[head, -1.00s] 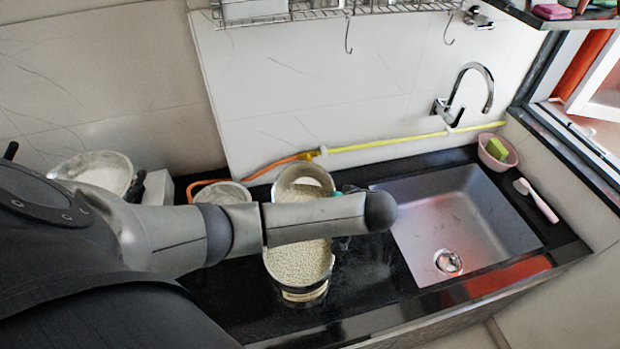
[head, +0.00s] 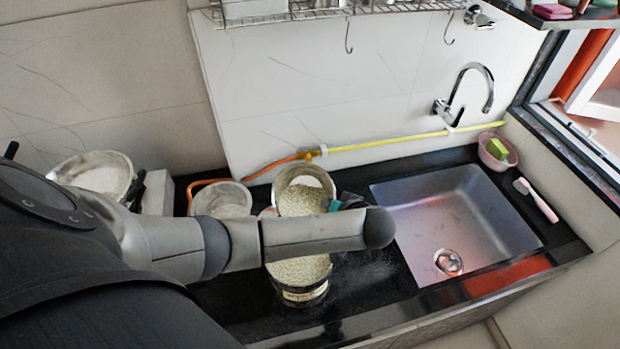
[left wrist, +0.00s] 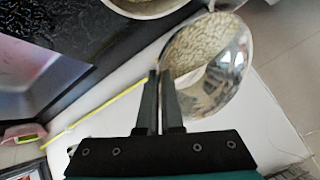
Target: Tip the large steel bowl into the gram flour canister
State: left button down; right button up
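The large steel bowl (head: 300,174) is tilted and holds pale granules, with shiny metal showing beside them. It also shows in the left wrist view (left wrist: 232,72). The round canister (head: 303,296), full of pale granules, stands on the counter just in front of the bowl; part of its rim shows in the left wrist view (left wrist: 150,12). My left gripper (head: 335,206) is mostly behind my arm. In the left wrist view its fingers (left wrist: 162,78) are close together at the bowl's rim, seemingly pinching it. My arm hides the area between bowl and canister. My right gripper is out of view.
A sink (head: 455,215) lies to the right, with a tap (head: 475,85) above it. A grey pot (head: 222,202), a white box (head: 157,192) and another bowl of white powder (head: 105,160) stand to the left. A yellow hose (head: 400,142) runs along the wall.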

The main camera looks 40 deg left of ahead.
pick_arm(q)
jog(key=shift+s+f+t, duration=0.1)
jog(key=shift+t, duration=0.2)
jog(key=shift+s+d+t+y, duration=0.1)
jog(key=shift+t+y, duration=0.2)
jog(key=shift+y, duration=0.1)
jog(key=shift+b, duration=0.35)
jog(key=shift+s+f+n, duration=0.1)
jog(key=shift+n, duration=0.2)
jog(key=shift+s+d+t+y+b, duration=0.1)
jog(key=shift+t+y+b, duration=0.3)
dwell(0.4)
jog(key=shift+s+t+b, duration=0.1)
jog(key=shift+t+b, duration=0.2)
jog(key=shift+b, duration=0.15)
jog(key=shift+d+r+t+y, duration=0.1)
jog(key=shift+r+t+y, duration=0.1)
jog(key=shift+t+y, duration=0.1)
